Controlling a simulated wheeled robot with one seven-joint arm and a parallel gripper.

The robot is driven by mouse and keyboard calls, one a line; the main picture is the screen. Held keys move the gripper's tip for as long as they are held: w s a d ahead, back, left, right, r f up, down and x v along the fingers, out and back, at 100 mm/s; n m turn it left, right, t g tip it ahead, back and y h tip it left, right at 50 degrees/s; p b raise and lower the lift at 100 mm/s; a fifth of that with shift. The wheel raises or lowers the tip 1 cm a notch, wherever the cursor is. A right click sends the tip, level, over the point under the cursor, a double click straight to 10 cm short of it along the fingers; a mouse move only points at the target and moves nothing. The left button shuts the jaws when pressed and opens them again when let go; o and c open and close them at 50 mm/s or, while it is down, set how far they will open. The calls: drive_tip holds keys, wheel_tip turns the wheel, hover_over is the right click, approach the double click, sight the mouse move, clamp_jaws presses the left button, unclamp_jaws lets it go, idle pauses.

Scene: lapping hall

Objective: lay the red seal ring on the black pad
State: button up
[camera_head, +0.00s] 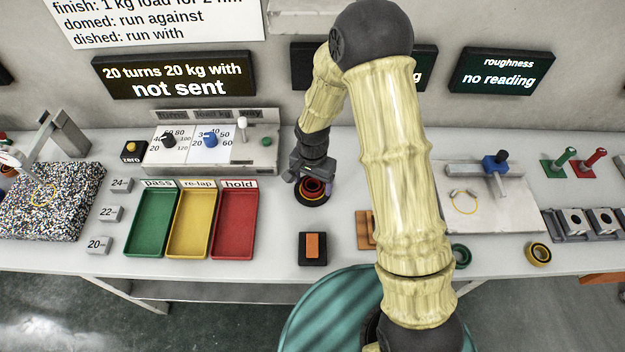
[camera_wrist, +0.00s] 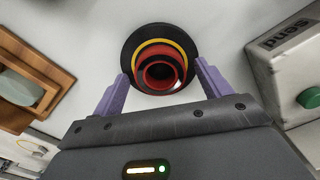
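Red rings (camera_head: 313,186) show below my gripper in the head view. In the wrist view, red (camera_wrist: 160,72) nests inside a yellow band on a round black base (camera_wrist: 131,47); I cannot tell how many separate rings there are. My gripper (camera_wrist: 163,88) is open, its two purple fingers spread to the left and right of the near side of this stack, with nothing visibly gripped. In the head view my gripper (camera_head: 312,180) is partly hidden by its own wrist.
Green, yellow and red trays (camera_head: 235,250) stand left of the stack. A control box (camera_head: 262,155) stands behind them. A brown wooden piece (camera_head: 365,230) is partly hidden by my arm. A green ring (camera_head: 462,256) and a yellow-black ring (camera_head: 538,254) lie farther right.

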wheel_tip(320, 180, up, 12)
drive_tip(key=shift+r, duration=0.15)
idle(0.6)
idle(0.5)
drive_tip(key=s+d+r+n+t, duration=0.1)
drive_tip(key=s+d+r+n, duration=0.1)
drive_tip(key=s+d, duration=0.4)
drive_tip(key=s+d+r+n+t, duration=0.1)
drive_tip(key=s+d+r+n, duration=0.2)
drive_tip(key=s+d, duration=0.3)
drive_tip(key=shift+s+d+n+t, duration=0.3)
drive_tip(key=shift+d+n, duration=0.1)
drive_tip(key=shift+d, duration=0.35)
drive_tip(key=shift+r, duration=0.15)
